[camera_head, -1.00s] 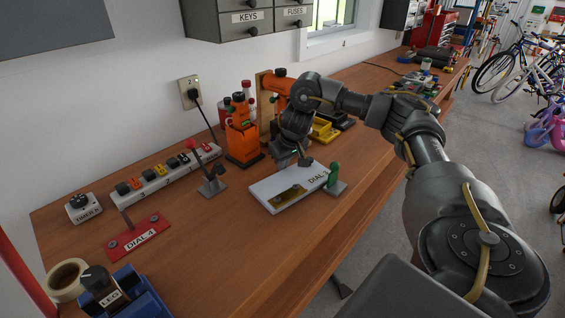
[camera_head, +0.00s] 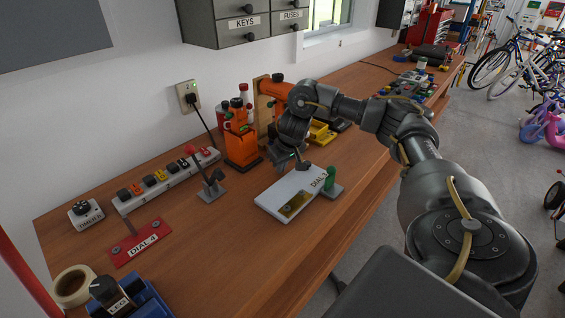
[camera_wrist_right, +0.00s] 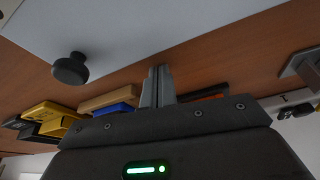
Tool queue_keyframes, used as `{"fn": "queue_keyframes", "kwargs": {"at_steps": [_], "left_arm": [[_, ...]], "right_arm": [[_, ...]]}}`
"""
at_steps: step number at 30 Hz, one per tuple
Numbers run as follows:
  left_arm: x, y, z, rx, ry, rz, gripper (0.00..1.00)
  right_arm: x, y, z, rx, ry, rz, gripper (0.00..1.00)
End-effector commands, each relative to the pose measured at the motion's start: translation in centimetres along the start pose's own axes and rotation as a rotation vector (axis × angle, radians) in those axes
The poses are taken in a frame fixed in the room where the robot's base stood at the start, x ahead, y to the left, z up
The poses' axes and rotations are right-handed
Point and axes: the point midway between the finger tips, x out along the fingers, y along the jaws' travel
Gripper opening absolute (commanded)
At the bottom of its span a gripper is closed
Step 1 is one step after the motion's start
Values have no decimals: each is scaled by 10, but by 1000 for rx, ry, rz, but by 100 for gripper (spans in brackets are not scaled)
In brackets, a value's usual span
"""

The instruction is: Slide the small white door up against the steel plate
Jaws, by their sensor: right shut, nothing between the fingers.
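The small white door (camera_head: 290,182) lies flat on the bench, with a brass plate, a "DIAL" label and a dark knob (camera_head: 303,166). In the right wrist view the door (camera_wrist_right: 140,30) fills the upper left, its knob (camera_wrist_right: 70,68) beside my fingers. My right gripper (camera_head: 288,159) is shut and empty at the door's far edge; its fingers (camera_wrist_right: 158,80) show no hold on the knob. Contact with the door cannot be told. My left gripper is out of view.
An orange device (camera_head: 241,147) and yellow bins (camera_head: 322,132) stand behind. A power strip (camera_head: 165,178) and red DIAL 4 plate (camera_head: 141,242) lie left. Bench between is clear.

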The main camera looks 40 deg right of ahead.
Motion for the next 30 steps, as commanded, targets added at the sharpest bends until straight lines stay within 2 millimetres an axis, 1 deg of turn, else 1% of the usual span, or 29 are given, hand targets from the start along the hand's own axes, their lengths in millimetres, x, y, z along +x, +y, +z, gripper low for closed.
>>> {"fn": "queue_keyframes", "kwargs": {"at_steps": [1, 2, 4, 5, 6, 9, 12, 15, 20, 25, 30], "left_arm": [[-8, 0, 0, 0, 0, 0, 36], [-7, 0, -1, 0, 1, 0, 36], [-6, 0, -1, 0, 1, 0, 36], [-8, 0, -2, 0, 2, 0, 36], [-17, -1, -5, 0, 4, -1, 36], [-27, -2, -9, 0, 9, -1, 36], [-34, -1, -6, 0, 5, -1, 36], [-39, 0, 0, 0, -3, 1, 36], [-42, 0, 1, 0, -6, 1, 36], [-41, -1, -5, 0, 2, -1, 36], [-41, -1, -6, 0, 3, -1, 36]], "right_arm": [[-1, 0, -8, 5, 0, -2, 0], [-4, 0, -11, 3, 4, -3, 0], [-23, 0, -10, -1, 9, -4, 0], [-32, 0, -11, -1, 9, -3, 0], [-46, 0, -12, -1, 10, -2, 0], [-66, 1, -11, 2, 10, -2, 0], [-82, 1, -10, 3, 9, -3, 0], [-92, 1, -10, 3, 9, -3, 0], [-99, 0, -8, 3, 6, -4, 0], [-99, 0, -8, 4, 6, -4, 0], [-99, 0, -8, 4, 6, -4, 0]]}}
